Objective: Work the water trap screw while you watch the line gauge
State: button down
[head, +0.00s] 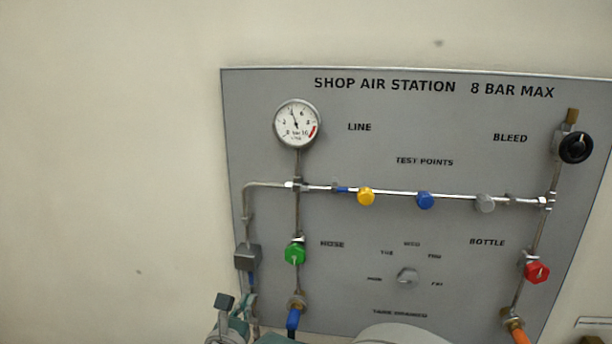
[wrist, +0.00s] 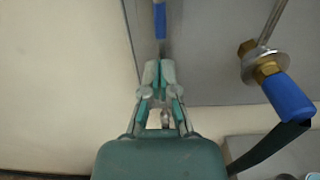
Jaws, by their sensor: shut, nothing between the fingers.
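The line gauge (head: 297,124) is a round white dial at the upper left of the panel. Its needle points up and slightly left, around the 4 to 5 marks, away from the red band. A grey block (head: 247,257) on the left pipe has a blue part (head: 251,281) below it, which also shows in the wrist view (wrist: 160,20). I cannot clearly make out the water trap screw. My gripper (head: 249,299) is shut and empty just below the blue part. In the wrist view my gripper (wrist: 160,66) has its fingertips together near the blue part's lower end.
A green knob (head: 295,253) and a blue hose end (head: 293,318) are close right of my gripper; the hose end and its brass fitting show in the wrist view (wrist: 288,97). A red knob (head: 537,272) is far right. Bare wall lies left.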

jog(key=shift+d+f, duration=0.1)
jog(key=shift+f, duration=0.15)
jog(key=shift+r, duration=0.15)
jog(key=shift+r, duration=0.3)
jog(key=s+a, duration=0.1)
jog(key=s, duration=0.5)
jog(key=shift+r, duration=0.1)
dwell(2.5)
